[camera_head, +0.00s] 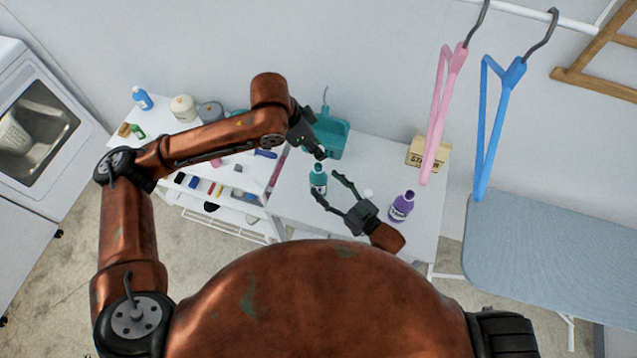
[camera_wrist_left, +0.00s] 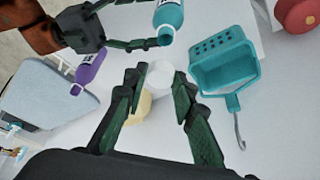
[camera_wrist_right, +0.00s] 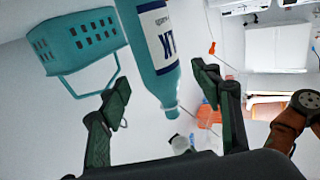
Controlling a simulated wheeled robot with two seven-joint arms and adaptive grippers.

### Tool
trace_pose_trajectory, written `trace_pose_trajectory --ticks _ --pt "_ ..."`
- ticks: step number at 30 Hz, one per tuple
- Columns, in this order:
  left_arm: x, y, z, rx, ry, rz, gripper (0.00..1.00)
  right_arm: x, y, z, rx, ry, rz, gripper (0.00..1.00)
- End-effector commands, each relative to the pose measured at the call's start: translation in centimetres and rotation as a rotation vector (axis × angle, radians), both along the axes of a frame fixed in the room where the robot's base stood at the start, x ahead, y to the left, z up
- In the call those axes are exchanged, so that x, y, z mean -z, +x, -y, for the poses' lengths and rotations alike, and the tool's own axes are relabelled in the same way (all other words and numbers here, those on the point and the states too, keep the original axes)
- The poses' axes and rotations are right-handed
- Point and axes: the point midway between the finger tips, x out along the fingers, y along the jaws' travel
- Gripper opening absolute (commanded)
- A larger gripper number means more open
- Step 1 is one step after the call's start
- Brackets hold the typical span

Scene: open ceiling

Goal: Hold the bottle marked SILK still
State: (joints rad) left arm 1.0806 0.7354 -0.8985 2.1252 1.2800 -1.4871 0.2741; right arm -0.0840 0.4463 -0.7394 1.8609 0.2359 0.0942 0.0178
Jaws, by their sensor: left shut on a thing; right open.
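The teal bottle (camera_head: 318,178) stands on the white table. In the right wrist view, the bottle (camera_wrist_right: 155,50) shows part of its label, with letters that look like the end of SILK. My right gripper (camera_head: 330,186) is open, its fingers spread near the bottle; the right wrist view shows a finger to each side and no clear contact. My left gripper (camera_head: 321,156) is above and behind the bottle's top. In the left wrist view its fingers are closed on a round white piece (camera_wrist_left: 160,75), which looks like a cap, close to the bottle's mouth (camera_wrist_left: 166,38).
A teal basket (camera_head: 332,135) stands behind the bottle. Pink (camera_head: 440,115) and blue (camera_head: 495,130) hangers hang above, beside an ironing board (camera_head: 550,245).

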Motion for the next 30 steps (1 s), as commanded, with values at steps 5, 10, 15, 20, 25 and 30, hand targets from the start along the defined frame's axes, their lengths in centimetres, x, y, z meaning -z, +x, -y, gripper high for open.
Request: trace_pose_trajectory --ticks 5,10,15,20,25,30 --pt "0.0 0.0 0.0 -0.001 0.0 0.0 0.15 0.0 2.0 -2.0 -0.001 0.001 0.0 0.59" --pt "0.0 0.0 -0.1 -0.001 0.0 0.001 0.15 0.0 2.9 -2.9 -0.001 -0.001 -0.001 0.59" --pt "0.0 0.0 0.0 -0.001 0.0 0.001 0.15 0.0 3.2 -3.2 -0.001 -0.001 -0.001 0.59" --pt "0.0 0.0 0.0 -0.001 0.0 0.001 0.15 0.0 3.2 -3.1 -0.001 -0.001 -0.001 0.59" --pt "0.0 0.0 0.0 -0.001 0.0 0.0 0.15 0.0 3.2 -3.1 -0.001 -0.001 -0.001 0.5" --pt "0.0 0.0 0.0 -0.001 0.0 0.0 0.15 0.0 3.2 -3.1 -0.001 -0.001 -0.001 0.38"
